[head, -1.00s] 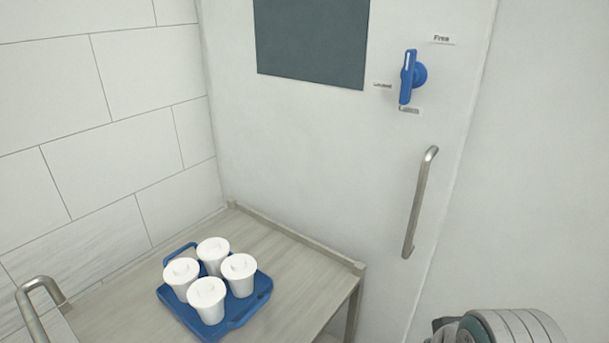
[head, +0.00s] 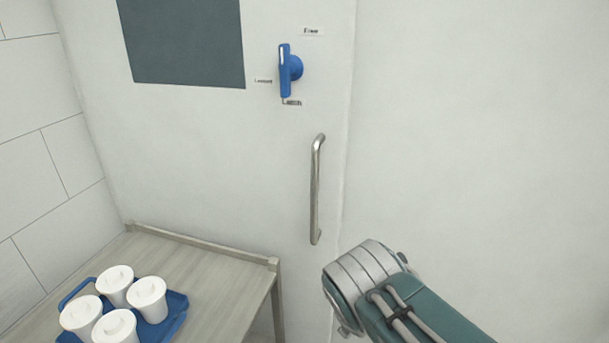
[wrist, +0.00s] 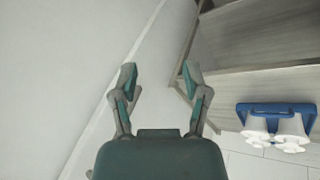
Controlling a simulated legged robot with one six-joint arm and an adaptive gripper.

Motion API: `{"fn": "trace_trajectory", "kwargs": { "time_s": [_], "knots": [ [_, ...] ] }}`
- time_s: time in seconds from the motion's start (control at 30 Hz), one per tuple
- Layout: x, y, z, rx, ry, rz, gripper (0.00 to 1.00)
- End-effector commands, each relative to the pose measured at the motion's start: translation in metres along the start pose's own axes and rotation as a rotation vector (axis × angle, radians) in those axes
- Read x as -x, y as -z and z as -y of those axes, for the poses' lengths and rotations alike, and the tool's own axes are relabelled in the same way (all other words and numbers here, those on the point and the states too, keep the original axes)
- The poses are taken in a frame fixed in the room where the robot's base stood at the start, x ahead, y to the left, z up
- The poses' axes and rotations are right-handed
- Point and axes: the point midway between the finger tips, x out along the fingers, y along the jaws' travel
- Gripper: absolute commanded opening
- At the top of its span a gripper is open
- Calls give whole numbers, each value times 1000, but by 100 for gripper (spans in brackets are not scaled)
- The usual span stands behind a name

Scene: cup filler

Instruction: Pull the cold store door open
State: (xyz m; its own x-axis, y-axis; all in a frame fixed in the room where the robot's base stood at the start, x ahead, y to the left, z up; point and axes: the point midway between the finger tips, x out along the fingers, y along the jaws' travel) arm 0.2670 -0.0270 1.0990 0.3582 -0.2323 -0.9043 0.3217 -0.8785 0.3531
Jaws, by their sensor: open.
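The cold store door (head: 210,150) is a white panel with a dark window and looks closed against the white wall at its right. Its steel bar handle (head: 316,190) stands upright near the door's right edge. A blue turning latch (head: 287,70) sits above the handle, its lever upright, with small labels around it. In the wrist view my gripper (wrist: 158,80) is open with nothing between its fingers. The door handle does not show in that view. In the head view my arm is at the lower right, below and right of the handle, and the gripper itself is hidden.
A wooden table (head: 215,270) stands in front of the door's left part. A blue tray (head: 176,312) with several lidded white cups (head: 148,296) is on it. White wall fills the right side, and the space before the handle looks clear.

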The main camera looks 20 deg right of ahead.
Motion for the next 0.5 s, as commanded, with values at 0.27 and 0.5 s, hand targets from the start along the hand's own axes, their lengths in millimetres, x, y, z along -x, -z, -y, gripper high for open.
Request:
{"fn": "trace_trajectory", "kwargs": {
  "time_s": [0.27, 0.5],
  "knots": [
    [-10, 29, -40, 577, -254, 217, 60],
    [-6, 81, -66, 1049, -496, 411, 60]
  ]
}}
